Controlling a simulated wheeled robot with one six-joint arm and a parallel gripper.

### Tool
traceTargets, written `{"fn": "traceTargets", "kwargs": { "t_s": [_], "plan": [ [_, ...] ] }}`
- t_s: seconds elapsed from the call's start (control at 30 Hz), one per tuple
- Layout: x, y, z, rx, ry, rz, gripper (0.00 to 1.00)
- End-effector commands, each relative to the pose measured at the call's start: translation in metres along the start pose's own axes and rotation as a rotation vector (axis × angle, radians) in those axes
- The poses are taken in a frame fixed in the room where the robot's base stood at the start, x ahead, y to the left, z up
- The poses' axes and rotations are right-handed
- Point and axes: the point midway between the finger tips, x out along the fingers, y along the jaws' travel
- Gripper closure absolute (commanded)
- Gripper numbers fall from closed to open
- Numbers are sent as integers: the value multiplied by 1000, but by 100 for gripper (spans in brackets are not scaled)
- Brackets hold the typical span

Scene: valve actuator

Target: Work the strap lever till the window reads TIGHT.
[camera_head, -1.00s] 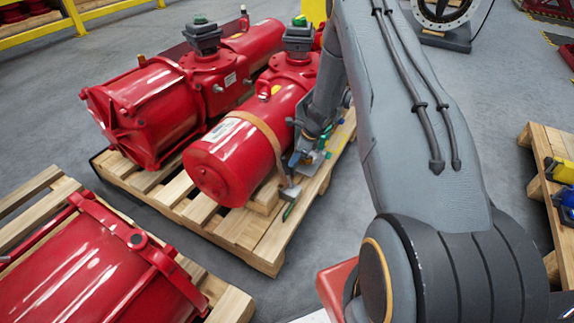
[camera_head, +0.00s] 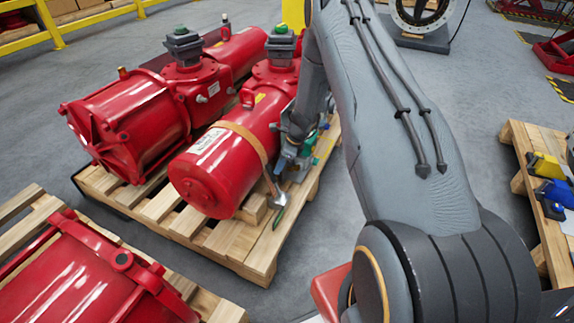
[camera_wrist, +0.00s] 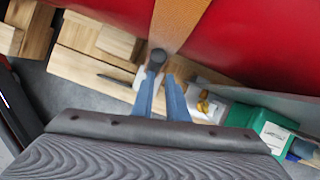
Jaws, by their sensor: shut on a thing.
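The orange strap (camera_head: 246,136) runs around the red cylinder (camera_head: 215,178) and also shows in the wrist view (camera_wrist: 180,22). The rest of the lever is mostly hidden. In the head view my gripper (camera_head: 287,170) is beside the cylinder, close to the fitting. I cannot make out the window or its reading.
The cylinder rests on a wooden pallet (camera_head: 252,252), beside another red actuator (camera_head: 125,120).

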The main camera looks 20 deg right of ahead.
Motion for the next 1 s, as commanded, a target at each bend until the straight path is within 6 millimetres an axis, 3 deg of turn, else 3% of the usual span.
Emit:
{"fn": "traceTargets", "kwargs": {
  "t_s": [0.03, 0.17, 0.4, 0.7, 1.0],
  "plan": [
    [5, 2, 16, -7, -11, 3, 100],
    [0, 2, 12, -10, -10, 4, 100],
    [-30, -9, -28, 4, -4, -7, 100],
    [-91, -17, -3, 3, -2, -9, 100],
    [-116, -18, 9, 2, 0, -6, 100]
  ]
}}
